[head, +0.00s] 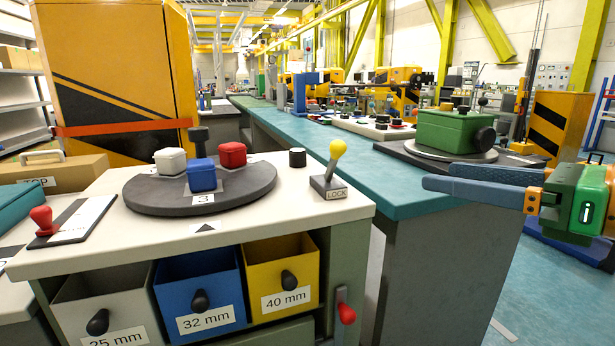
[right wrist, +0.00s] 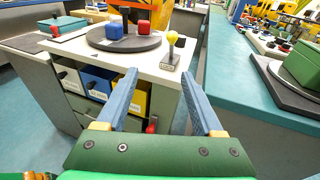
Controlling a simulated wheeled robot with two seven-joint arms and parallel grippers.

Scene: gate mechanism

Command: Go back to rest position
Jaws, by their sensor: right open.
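My right gripper (head: 480,188) is at the right of the head view, with its two blue fingers pointing left. It is in the air beside the teal counter. In the right wrist view the fingers (right wrist: 162,100) are apart with nothing between them, so it is open and empty. They point toward the white workstation with the round grey turntable (head: 150,200). White, red and blue blocks stand on the turntable, as does a dark post. A lever with a yellow knob (head: 337,150) on a base marked LOCK stands beside it. My left gripper is not in view.
Below the worktop are grey, blue (head: 200,290) and yellow (head: 283,280) drawers and a red-handled lever (head: 345,312). The teal counter (head: 400,180) carries a green box (head: 450,131) on a dark base. A red stamp (head: 43,218) stands at the left. Floor shows at the lower right.

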